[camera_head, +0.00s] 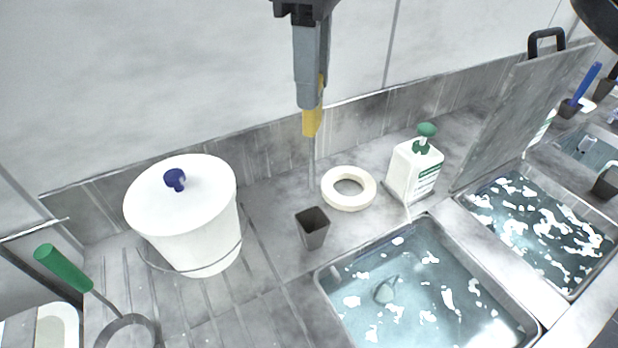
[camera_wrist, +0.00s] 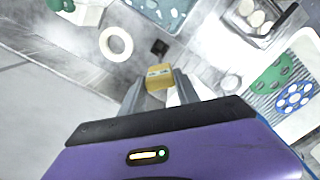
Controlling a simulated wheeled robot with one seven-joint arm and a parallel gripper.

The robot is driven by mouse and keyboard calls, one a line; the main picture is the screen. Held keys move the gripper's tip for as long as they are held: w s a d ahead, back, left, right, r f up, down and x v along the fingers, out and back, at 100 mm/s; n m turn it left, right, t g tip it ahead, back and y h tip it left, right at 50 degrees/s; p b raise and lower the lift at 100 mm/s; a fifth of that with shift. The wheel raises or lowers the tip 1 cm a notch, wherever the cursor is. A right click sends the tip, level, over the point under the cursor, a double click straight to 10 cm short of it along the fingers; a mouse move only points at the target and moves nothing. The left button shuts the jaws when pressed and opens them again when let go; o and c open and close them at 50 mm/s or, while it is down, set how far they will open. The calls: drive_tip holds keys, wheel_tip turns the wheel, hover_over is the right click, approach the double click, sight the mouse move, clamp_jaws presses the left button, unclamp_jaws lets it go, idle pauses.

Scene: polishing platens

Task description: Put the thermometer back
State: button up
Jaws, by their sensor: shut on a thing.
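The thermometer has a yellow head (camera_head: 312,123) and a thin grey probe that points straight down. My gripper (camera_head: 313,105) is shut on the yellow head, which also shows between the fingers in the wrist view (camera_wrist: 159,77). The probe's tip appears a little above and behind a small dark square cup (camera_head: 313,233) in the head view, apart from it. The cup is open at the top and stands on the grey counter. In the wrist view the cup (camera_wrist: 159,47) lies just beyond the yellow head.
A white ring (camera_head: 329,192) lies right of the cup, with a white pump bottle (camera_head: 413,172) beyond it. A white lidded bucket (camera_head: 190,235) stands left. A water-filled basin (camera_head: 420,290) is in front to the right. The wall (camera_head: 170,75) rises behind.

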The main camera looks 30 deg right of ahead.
sight(313, 191)
wheel_tip(313, 191, down, 16)
drive_tip(key=shift+r+b, duration=0.15)
drive_tip(key=shift+b, duration=0.15)
idle(0.3)
drive_tip(key=o, duration=1.1)
wheel_tip(313, 191, up, 12)
drive_tip(key=shift+d+r, duration=0.1)
